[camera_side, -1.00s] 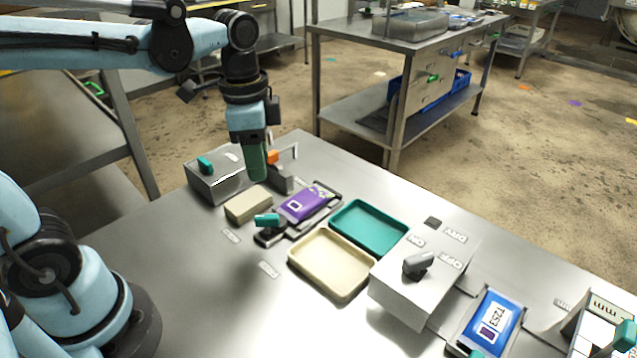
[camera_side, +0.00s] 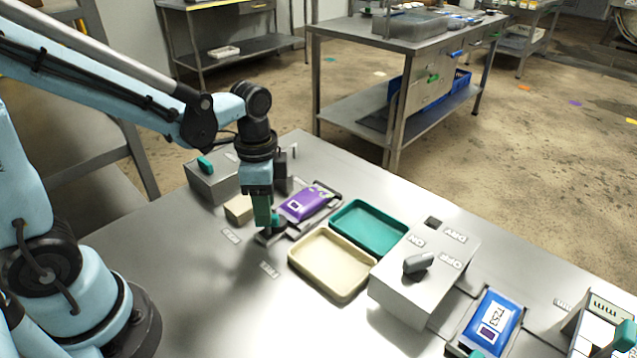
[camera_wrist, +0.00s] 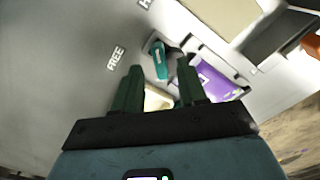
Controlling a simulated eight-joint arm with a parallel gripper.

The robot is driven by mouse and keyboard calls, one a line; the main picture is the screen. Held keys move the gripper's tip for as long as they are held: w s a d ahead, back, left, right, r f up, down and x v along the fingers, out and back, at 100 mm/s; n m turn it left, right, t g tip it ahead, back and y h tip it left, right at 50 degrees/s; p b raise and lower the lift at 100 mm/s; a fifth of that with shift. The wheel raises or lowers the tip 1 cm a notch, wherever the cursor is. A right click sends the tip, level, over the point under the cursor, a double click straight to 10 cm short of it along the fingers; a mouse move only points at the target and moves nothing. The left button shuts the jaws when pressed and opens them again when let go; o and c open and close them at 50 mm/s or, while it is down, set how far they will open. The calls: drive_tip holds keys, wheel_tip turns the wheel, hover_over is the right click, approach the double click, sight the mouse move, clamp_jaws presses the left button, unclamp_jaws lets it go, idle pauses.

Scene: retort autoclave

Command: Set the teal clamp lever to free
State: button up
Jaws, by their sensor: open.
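The teal clamp lever (camera_wrist: 160,62) shows in the wrist view between my fingertips, with its dark base around it. In the side view only a bit of its teal handle (camera_side: 275,218) shows beside my gripper (camera_side: 262,226), which hides much of it. My gripper (camera_wrist: 158,68) is open, fingers pointing down, one on each side of the lever; I cannot tell whether they touch it. The FREE label (camera_wrist: 116,57) lies on the table left of the lever. A second label, cut off, is at the top edge. A purple pouch (camera_wrist: 217,84) lies right of the lever.
A beige tray (camera_side: 298,258) and a teal tray (camera_side: 400,243) stand right of the clamp. A beige block (camera_side: 238,208) and grey box (camera_side: 205,181) lie behind. A grey switch box (camera_side: 400,300) stands further right. The table's front left is clear.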

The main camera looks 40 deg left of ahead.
drive_tip(key=shift+f, duration=1.05)
clamp_jaws()
